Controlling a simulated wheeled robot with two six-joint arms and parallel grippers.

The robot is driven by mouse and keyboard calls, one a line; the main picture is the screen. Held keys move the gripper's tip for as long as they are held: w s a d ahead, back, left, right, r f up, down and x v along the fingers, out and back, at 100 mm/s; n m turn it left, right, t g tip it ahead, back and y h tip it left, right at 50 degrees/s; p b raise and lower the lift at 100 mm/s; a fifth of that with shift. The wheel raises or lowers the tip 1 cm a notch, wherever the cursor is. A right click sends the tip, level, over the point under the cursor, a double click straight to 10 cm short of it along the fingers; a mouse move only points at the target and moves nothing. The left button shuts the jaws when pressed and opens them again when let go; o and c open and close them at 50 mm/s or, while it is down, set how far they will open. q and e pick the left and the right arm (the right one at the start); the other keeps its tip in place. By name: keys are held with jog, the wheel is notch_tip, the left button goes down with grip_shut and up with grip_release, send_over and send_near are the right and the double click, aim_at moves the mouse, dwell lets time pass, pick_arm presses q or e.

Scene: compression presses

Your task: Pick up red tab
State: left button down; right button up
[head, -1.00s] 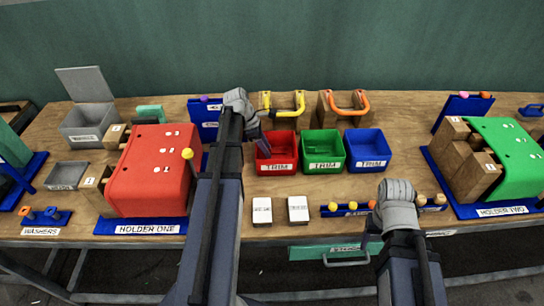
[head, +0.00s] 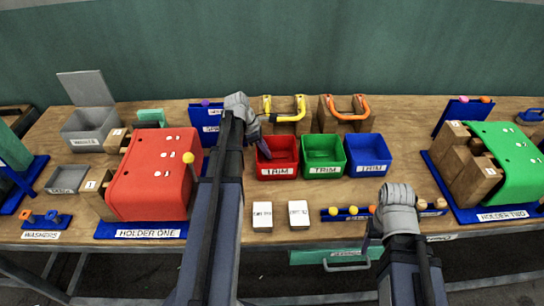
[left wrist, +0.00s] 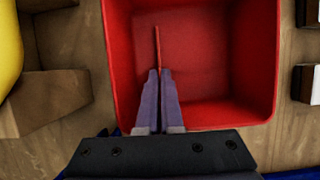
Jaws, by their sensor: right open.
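The red tab (left wrist: 157,45) shows in the left wrist view as a thin upright strip between and beyond my left fingertips. My left gripper (left wrist: 160,73) is closed down to a narrow gap with the tab's near end between its tips, over the red trim bin (left wrist: 270,60). In the head view the red trim bin (head: 290,172) stands at the left of three bins, and my left gripper (head: 264,142) is at its back left corner; the tab cannot be made out there. My right gripper (head: 370,238) is open near the table's front edge, mostly hidden behind its own wrist.
Green (head: 323,170) and blue (head: 368,169) trim bins stand right of the red one. Yellow (head: 297,103) and orange (head: 360,104) handles on wooden blocks stand behind. A red holder (head: 150,185) is left, a green one (head: 510,150) right. Two white labelled blocks (head: 262,227) lie in front.

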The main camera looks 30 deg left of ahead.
pick_arm(q)
notch_tip(320, 180, up, 10)
jog(key=p, duration=1)
pick_arm(e)
notch_tip(320, 180, up, 10)
jog(key=shift+c, duration=0.3)
